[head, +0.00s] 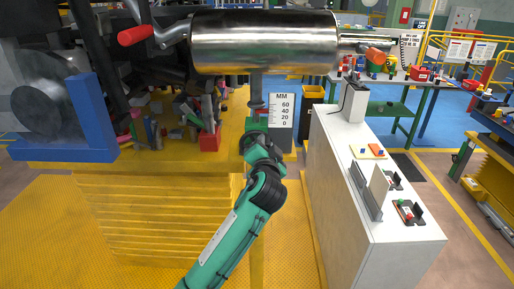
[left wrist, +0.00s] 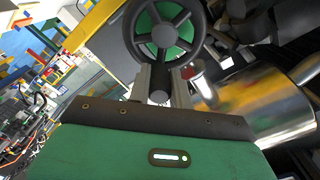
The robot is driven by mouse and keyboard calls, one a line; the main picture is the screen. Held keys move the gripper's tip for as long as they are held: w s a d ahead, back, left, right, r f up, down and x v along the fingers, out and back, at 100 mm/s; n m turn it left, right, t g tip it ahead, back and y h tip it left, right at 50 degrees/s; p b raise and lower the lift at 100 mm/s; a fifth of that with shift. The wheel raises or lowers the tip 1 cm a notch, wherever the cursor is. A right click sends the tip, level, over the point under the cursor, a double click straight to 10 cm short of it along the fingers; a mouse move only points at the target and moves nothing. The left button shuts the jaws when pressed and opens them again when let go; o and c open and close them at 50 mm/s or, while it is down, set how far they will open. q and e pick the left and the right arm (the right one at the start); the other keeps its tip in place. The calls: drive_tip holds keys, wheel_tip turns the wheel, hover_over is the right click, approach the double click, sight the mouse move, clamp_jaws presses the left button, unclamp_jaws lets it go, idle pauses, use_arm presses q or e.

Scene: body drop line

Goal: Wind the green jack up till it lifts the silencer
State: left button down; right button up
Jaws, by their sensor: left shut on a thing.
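The silencer (head: 265,42), a shiny metal cylinder, hangs level across the top of the head view, and shows tilted at the right in the left wrist view (left wrist: 262,105). The green jack is mostly hidden behind my arm in the head view. Its black handwheel (left wrist: 134,30) fills the top middle of the left wrist view, with the green body (left wrist: 163,39) behind it. My left gripper (left wrist: 160,85) is shut on the wheel's dark crank knob (left wrist: 160,97). In the head view my left gripper (head: 256,135) is below the silencer, its fingers mostly hidden. My right gripper is out of view.
A white MM scale plate (head: 282,110) stands just right of my gripper. A white cabinet (head: 335,170) with small fixtures on top stands to the right. A yellow platform (head: 130,154) lies left. A red-gripped lever (head: 135,36) sticks out at upper left.

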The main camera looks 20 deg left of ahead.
use_arm(q)
drive_tip(key=shift+w+d+f, duration=0.1)
drive_tip(key=shift+d+f, duration=0.1)
drive_tip(key=shift+f, duration=0.35)
drive_tip(key=shift+a+r, duration=0.1)
drive_tip(key=shift+r, duration=0.05)
drive_tip(key=shift+w+d+f+b, duration=0.1)
drive_tip(key=shift+d+f+b, duration=0.05)
drive_tip(key=shift+f+b, duration=0.35)
drive_tip(key=shift+w+d+f+b, duration=0.15)
drive_tip(key=shift+f+b, duration=0.25)
drive_tip(key=shift+f, duration=0.2)
drive_tip(key=shift+s, duration=0.1)
